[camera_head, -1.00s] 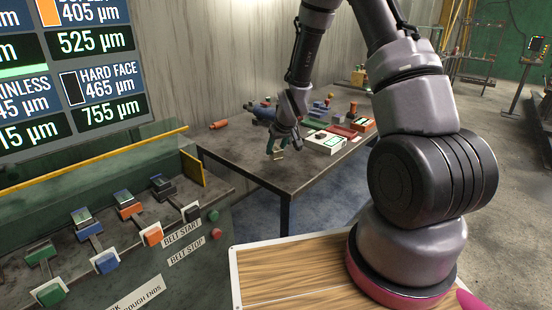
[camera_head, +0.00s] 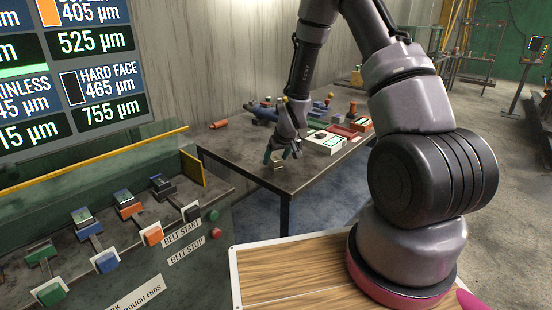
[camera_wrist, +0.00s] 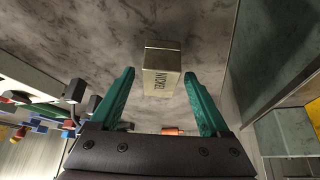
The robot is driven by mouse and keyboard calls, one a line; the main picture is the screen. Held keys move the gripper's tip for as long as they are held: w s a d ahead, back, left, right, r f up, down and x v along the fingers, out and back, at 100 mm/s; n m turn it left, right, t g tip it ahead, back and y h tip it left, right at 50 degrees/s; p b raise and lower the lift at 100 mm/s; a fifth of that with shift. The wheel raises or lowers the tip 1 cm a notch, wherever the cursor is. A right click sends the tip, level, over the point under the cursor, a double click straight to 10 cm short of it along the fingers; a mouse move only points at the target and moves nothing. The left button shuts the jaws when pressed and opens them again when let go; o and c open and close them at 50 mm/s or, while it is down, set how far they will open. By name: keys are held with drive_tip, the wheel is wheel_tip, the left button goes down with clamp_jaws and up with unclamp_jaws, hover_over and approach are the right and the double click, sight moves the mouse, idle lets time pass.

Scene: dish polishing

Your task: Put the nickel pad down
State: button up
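The nickel pad (camera_wrist: 162,78) is a small pale gold block with NICKEL printed on its side. In the head view the pad (camera_head: 278,166) appears to rest on the dark table (camera_head: 245,160), near its front corner. My gripper (camera_head: 283,154) is just above and beside it, pointing down. In the wrist view the green fingers of my gripper (camera_wrist: 158,74) are spread, one on each side of the pad. Gaps show between the pad and both fingers, so it does not look gripped. The pad's underside is hidden.
A white box (camera_head: 325,143), a red tray (camera_head: 341,131) and several coloured blocks lie farther back on the table. An orange cylinder (camera_head: 219,124) lies near the wall. A bench with coloured blocks (camera_head: 130,209) stands at the left.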

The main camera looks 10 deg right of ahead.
drive_tip(key=shift+r, duration=0.1)
drive_tip(key=s+d+r+m, duration=0.15)
drive_tip(key=s+r, duration=0.25)
drive_tip(key=r, duration=0.5)
drive_tip(key=s+d+r+m, duration=0.15)
drive_tip(key=s+r, duration=0.35)
drive_tip(key=r, duration=0.5)
drive_tip(key=s+d+r, duration=0.2)
drive_tip(key=s+r, duration=0.2)
drive_tip(key=r, duration=0.5)
drive_tip(key=s+r+m, duration=0.2)
drive_tip(key=s+r, duration=0.4)
drive_tip(key=s, duration=0.2)
drive_tip(key=s+r+m+t, duration=0.1)
drive_tip(key=s+r+m, duration=0.1)
drive_tip(key=s+r, duration=0.3)
drive_tip(key=s+d, duration=0.1)
drive_tip(key=s, duration=0.3)
drive_tip(key=shift+s+r+y, duration=0.2)
drive_tip(key=shift+r+y, duration=0.1)
drive_tip(key=shift+r, duration=0.1)
